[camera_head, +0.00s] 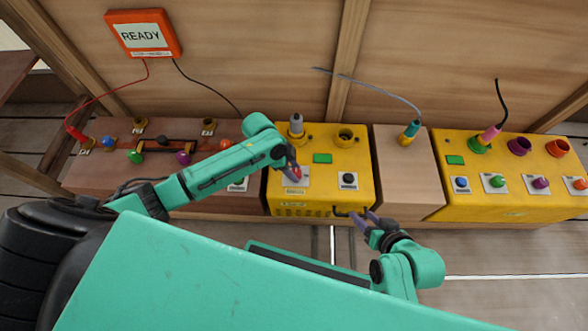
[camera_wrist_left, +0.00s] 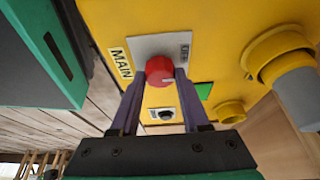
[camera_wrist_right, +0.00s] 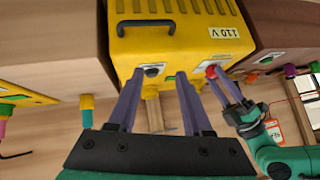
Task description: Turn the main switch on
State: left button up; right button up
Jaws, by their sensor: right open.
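The main switch is a round red knob (camera_wrist_left: 160,70) on a pale plate beside a "MAIN" label (camera_wrist_left: 121,62), on the yellow box (camera_head: 290,203) in the middle of the bench. My left gripper (camera_head: 292,173) is at this knob, with one finger on each side of it and no clear gap in the left wrist view. The knob also shows in the right wrist view (camera_wrist_right: 211,70). My right gripper (camera_head: 366,219) is open and empty at the front edge of the yellow box, near its black handle (camera_wrist_right: 146,25).
A black knob (camera_head: 348,180) and green panel (camera_head: 322,158) share the yellow box. A plug (camera_head: 296,125) stands behind. Another yellow box (camera_head: 480,208) with several coloured knobs is at right. A "READY" sign (camera_head: 143,34) hangs on the back wall.

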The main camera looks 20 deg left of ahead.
pick_arm(q)
grip_shut()
